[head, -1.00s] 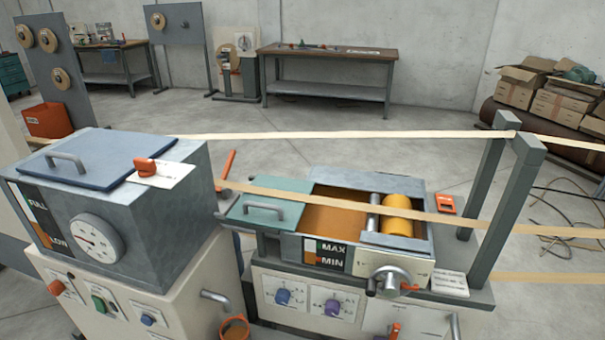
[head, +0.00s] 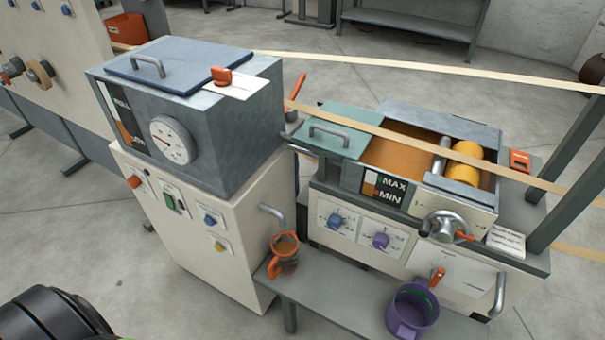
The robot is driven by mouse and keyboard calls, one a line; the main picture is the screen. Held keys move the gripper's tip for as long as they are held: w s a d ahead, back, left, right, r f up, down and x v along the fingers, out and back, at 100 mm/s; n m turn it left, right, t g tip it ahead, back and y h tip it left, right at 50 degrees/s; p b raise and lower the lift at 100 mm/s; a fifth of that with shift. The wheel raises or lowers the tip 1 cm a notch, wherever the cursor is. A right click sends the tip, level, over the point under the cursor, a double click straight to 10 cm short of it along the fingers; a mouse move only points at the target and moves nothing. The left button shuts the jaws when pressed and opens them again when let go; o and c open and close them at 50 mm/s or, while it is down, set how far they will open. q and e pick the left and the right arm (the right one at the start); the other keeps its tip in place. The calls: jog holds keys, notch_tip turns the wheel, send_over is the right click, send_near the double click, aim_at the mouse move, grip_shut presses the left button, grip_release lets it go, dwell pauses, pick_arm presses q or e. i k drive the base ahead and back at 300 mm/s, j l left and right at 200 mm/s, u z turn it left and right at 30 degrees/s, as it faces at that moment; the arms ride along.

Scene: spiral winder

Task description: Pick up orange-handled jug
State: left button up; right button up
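The orange-handled jug (head: 286,254) stands upright on a low grey bench in front of the machines, in the middle of the head view. It has an orange rim and handle, and brown contents show through its side. Neither of my grippers is in view. A dark rounded part of my own body shows at the bottom left corner, well apart from the jug.
A cream cabinet (head: 195,245) with a grey tank is left of the jug. The resin bath (head: 400,155) is behind. Tapes cross above. Floor at left front is clear.

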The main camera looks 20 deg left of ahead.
aim_at(285, 246)
jog(key=j+u, duration=0.2)
jog(key=u, duration=0.6)
